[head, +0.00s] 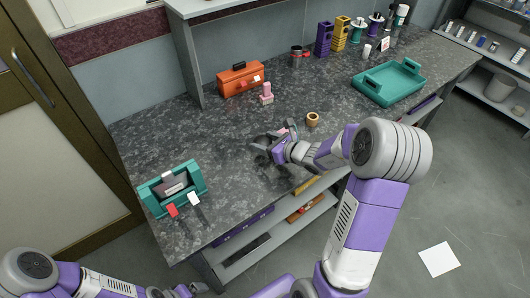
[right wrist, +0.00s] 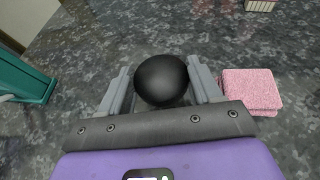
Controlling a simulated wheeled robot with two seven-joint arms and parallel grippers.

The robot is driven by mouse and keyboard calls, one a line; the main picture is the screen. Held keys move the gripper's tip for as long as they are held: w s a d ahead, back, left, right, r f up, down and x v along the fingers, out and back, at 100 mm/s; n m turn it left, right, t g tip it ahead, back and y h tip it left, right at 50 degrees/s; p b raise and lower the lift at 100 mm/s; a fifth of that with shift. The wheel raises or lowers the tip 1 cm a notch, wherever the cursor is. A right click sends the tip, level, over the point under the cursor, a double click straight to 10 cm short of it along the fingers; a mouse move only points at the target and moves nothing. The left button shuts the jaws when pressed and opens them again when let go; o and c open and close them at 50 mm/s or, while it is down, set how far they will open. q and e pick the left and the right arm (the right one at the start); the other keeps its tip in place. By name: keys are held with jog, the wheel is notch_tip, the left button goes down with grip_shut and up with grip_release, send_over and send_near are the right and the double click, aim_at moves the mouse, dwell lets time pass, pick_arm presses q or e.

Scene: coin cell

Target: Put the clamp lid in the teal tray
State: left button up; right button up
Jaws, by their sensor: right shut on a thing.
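My right gripper (head: 270,148) is over the middle of the grey speckled worktop in the head view. In the right wrist view its two fingers stand on either side of a round black knob (right wrist: 162,80), shut on it. The knob seems to belong to the clamp lid, but its body is hidden below the knob and fingers. The teal tray (head: 368,92) stands empty at the back right of the worktop, well away from the gripper. My left gripper (head: 183,291) is at the bottom edge of the head view, too small and cut off to read.
A teal holder (head: 152,199) with a dark block stands at the left. A pink cloth (right wrist: 250,90) lies beside my right gripper. A small brown ring-shaped thing (head: 312,119), a pink stamp-like thing (head: 266,95) and an orange toolbox (head: 240,80) stand behind. Purple and yellow racks line the back.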

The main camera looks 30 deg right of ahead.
notch_tip(320, 180, down, 4)
jog(key=shift+r+b, duration=0.1)
jog(key=shift+b, duration=0.75)
jog(key=shift+r, duration=0.1)
jog(key=o, duration=1)
jog(key=shift+o, duration=0.2)
